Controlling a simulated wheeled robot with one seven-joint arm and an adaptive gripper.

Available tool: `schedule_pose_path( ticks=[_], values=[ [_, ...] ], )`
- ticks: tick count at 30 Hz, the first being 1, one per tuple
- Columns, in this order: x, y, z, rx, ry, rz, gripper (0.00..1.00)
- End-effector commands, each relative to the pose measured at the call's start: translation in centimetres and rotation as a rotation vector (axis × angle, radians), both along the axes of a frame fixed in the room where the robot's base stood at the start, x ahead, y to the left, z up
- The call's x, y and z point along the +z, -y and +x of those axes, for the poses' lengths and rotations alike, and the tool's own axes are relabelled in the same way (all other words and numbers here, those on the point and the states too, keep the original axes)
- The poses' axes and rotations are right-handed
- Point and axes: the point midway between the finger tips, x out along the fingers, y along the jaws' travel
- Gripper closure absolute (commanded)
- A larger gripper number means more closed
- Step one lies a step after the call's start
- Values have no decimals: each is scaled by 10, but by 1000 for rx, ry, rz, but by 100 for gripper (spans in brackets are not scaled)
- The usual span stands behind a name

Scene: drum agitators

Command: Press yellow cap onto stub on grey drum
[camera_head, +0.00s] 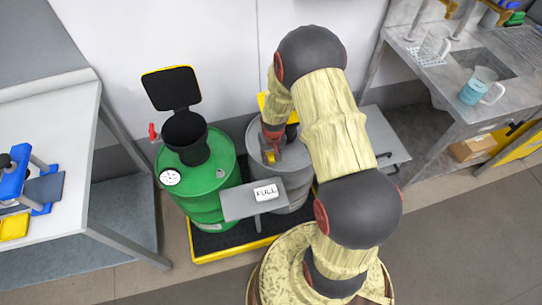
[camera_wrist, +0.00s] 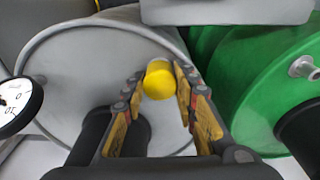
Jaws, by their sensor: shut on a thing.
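The yellow cap (camera_wrist: 158,80) sits between the fingertips of my gripper (camera_wrist: 159,82) in the wrist view. My gripper is shut on it. The grey drum (camera_wrist: 75,65) lies below, its round top filling the left half of that view. In the head view the grey drum (camera_head: 297,178) stands behind my arm, with my gripper (camera_head: 270,156) over its top. The stub on the grey drum is not visible; the cap and fingers may hide it. I cannot tell whether the cap touches the drum top.
The green drum (camera_head: 214,181) stands beside the grey one, with a black open-lidded funnel (camera_head: 187,137) and a bare metal stub (camera_wrist: 304,67). A plate marked FULL (camera_head: 266,193) is in front. A dial gauge (camera_wrist: 15,103) shows at the wrist view's left. Benches stand at both sides.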

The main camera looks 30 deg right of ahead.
Motion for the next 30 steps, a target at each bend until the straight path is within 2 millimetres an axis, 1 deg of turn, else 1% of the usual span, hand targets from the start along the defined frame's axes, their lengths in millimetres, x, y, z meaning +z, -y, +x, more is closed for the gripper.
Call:
schedule_pose_path(
  ticks=[13,15,24,25,30],
  values=[
    [-6,0,0,0,-1,0,86],
    [-7,0,0,0,-1,0,92],
    [-7,0,-1,0,-3,1,92],
    [-7,0,-2,0,-3,1,70],
    [-7,0,-1,0,-2,1,60]
  ],
)
